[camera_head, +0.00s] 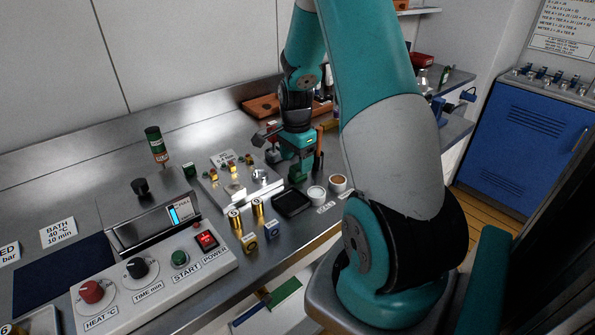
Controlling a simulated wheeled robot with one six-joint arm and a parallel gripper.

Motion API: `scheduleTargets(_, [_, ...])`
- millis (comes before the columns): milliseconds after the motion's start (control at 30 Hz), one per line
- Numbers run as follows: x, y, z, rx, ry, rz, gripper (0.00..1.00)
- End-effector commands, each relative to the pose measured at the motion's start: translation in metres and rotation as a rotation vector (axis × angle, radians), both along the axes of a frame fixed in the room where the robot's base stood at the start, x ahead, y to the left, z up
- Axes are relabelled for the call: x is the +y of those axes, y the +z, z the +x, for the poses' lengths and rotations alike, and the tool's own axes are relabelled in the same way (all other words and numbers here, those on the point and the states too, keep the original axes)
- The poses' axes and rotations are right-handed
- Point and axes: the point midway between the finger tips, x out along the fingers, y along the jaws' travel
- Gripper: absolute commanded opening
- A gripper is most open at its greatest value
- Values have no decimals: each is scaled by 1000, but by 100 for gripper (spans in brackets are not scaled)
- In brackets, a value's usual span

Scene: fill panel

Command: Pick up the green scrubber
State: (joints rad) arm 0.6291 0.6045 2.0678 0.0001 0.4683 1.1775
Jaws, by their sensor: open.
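A small dark green block (189,169) lies on the steel bench behind the control box; it may be the green scrubber, but it is too small to be sure. My gripper (284,164) hangs low over the bench to the right of this block, clear of it, behind the black tray. Its jaws are open, with nothing clearly seen between them. My own arm hides part of the bench to the right.
A green, white and red cylinder (155,141) stands behind the control box (150,275). A metal plate with brass fittings (237,189), a black tray (292,203) and two small cups (317,194) crowd the space near my gripper. Brass cylinders (236,221) stand near the front edge.

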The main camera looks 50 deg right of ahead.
Motion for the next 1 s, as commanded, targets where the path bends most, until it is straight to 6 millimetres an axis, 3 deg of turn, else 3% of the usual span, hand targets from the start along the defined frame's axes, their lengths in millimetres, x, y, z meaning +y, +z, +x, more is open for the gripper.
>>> scheduleTargets(233, [0,-35,-1,3,0,2,68])
scheduleTargets(500, [0,-40,-1,0,0,0,68])
scheduleTargets(533, [0,-40,-1,0,0,0,66])
scheduleTargets(767, [0,-40,-1,1,0,0,15])
scheduleTargets(1000, [0,-39,-1,0,0,0,11])
